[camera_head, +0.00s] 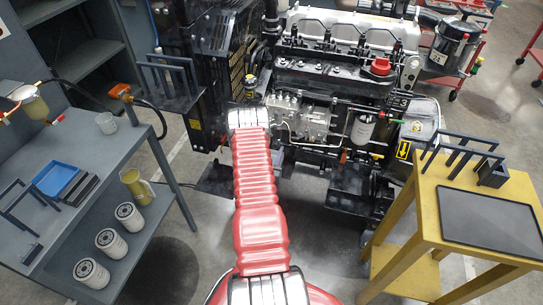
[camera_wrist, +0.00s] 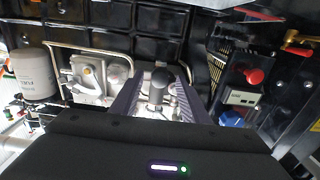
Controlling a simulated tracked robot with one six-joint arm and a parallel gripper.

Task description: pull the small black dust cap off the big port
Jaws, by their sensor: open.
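In the wrist view, a small dark cylindrical piece (camera_wrist: 157,88), which looks like the black dust cap, stands out from a pale metal engine part. My gripper (camera_wrist: 156,86) is open, with one dark finger on each side of the cap. Narrow gaps seem to show between the cap and the fingers; I cannot tell whether either one touches it. The port under the cap is mostly hidden by the fingers and my gripper body. In the head view, my arm reaches up to the engine (camera_head: 310,105) and hides the cap and gripper fingers.
The wrist view shows a white filter (camera_wrist: 35,75) at left and a red knob (camera_wrist: 254,76) at right. In the head view, a grey bench (camera_head: 90,150) with several filters stands left. A yellow table (camera_head: 435,205) with a black tray (camera_head: 490,222) stands right.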

